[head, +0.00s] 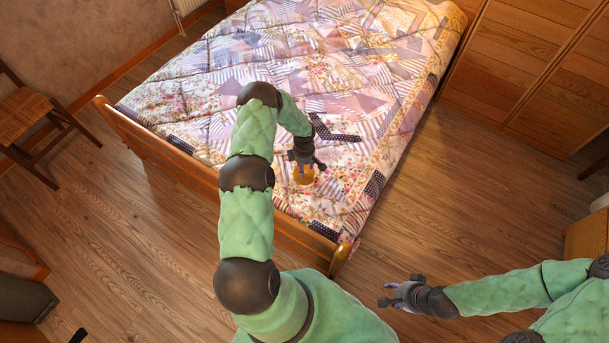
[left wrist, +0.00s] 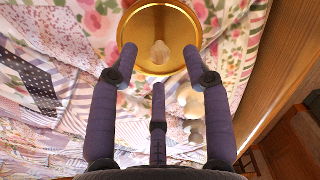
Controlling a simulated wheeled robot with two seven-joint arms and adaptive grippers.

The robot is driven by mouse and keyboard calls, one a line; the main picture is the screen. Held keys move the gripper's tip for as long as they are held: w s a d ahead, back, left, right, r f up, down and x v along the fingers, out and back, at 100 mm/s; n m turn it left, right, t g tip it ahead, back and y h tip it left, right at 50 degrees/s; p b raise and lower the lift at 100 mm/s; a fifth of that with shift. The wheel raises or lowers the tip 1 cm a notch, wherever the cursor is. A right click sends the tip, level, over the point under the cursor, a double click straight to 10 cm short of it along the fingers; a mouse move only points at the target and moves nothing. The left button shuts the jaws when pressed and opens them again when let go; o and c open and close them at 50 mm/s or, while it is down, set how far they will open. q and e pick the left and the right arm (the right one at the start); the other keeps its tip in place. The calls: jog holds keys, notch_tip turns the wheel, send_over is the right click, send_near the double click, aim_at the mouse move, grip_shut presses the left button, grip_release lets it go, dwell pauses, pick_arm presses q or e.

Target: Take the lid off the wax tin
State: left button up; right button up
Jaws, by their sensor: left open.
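The wax tin (head: 304,176) is a small golden round tin on the quilt near the bed's foot end. In the left wrist view the tin (left wrist: 160,18) shows as a gold disc with a raised rim and a pale knob-like shape in its middle. I cannot tell the lid apart from the body. My left gripper (head: 308,163) is right at the tin and partly hides it. In the left wrist view its dark fingers (left wrist: 159,78) are spread, with tips near the disc's lower edge and nothing between them. My right gripper (head: 397,292) is empty, fingers apart, off the bed over the floor.
The patchwork quilt (head: 290,60) covers the bed, with a wooden footboard (head: 180,165) between me and the mattress. Wooden cabinets (head: 540,75) stand at the upper right. A chair (head: 30,115) stands at the left. The floor right of the bed is clear.

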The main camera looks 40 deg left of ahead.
aim_at(310, 174)
pick_arm(q)
jog(key=shift+f, duration=1.45)
jog(key=shift+d, duration=0.1)
jog(key=shift+c, duration=0.2)
grip_shut()
jog(key=shift+r, duration=0.1)
